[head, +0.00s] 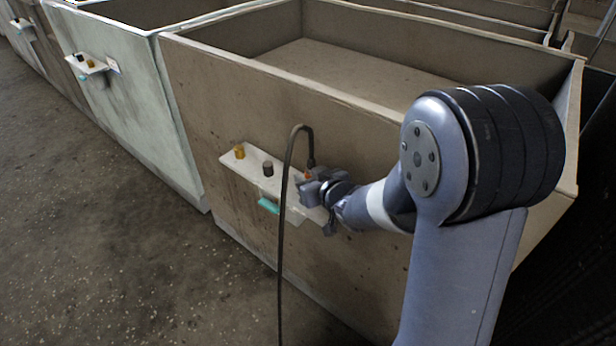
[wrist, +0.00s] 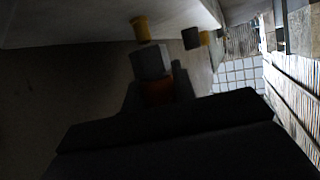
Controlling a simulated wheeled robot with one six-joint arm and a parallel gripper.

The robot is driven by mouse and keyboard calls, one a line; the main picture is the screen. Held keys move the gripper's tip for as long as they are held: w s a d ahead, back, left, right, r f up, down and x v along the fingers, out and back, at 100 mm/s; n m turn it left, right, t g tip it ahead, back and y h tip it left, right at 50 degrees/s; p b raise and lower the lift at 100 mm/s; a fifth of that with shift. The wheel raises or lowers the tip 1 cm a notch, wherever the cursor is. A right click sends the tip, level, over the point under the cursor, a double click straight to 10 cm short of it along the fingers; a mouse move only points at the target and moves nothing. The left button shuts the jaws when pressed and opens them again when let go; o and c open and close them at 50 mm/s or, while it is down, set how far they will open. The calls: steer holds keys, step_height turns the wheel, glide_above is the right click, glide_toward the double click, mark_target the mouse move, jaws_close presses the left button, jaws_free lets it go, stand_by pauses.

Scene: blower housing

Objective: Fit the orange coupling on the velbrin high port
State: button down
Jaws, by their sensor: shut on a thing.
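My gripper (head: 316,190) is at the right end of a pale port ledge (head: 262,172) on the brown bin's front. It is shut on the orange coupling (head: 307,174), from which a black hose arches up and over. In the dark wrist view the orange coupling (wrist: 158,92) sits between the fingers, with a grey block (wrist: 152,62) at its end. A yellow port (wrist: 141,28) lies just beyond that block; I cannot tell whether they touch. In the head view another yellow port (head: 239,151) and a dark port (head: 268,169) stand left of my gripper. No port name is readable.
The black hose (head: 283,220) hangs down to the floor in front of the bin. A teal tag (head: 268,205) is under the ledge. The brown bin (head: 350,125) is open-topped. A pale bin (head: 125,100) with its own ledge stands to the left. The floor at left is clear.

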steer(key=shift+f+b, duration=1)
steer(key=shift+f, duration=0.2)
steer(key=c, duration=1.1)
jaws_free()
steer(key=shift+o, duration=0.2)
steer(key=shift+r, duration=0.1)
steer(key=p+v, duration=0.2)
steer(key=v, duration=0.7)
steer(key=shift+s+d+r, duration=0.1)
steer(key=shift+s+d, duration=0.05)
steer(key=shift+s, duration=0.05)
steer(key=shift+s+d+r, duration=0.15)
steer(key=shift+s+d, duration=0.1)
steer(key=shift+s, duration=0.3)
steer(key=shift+w, duration=0.1)
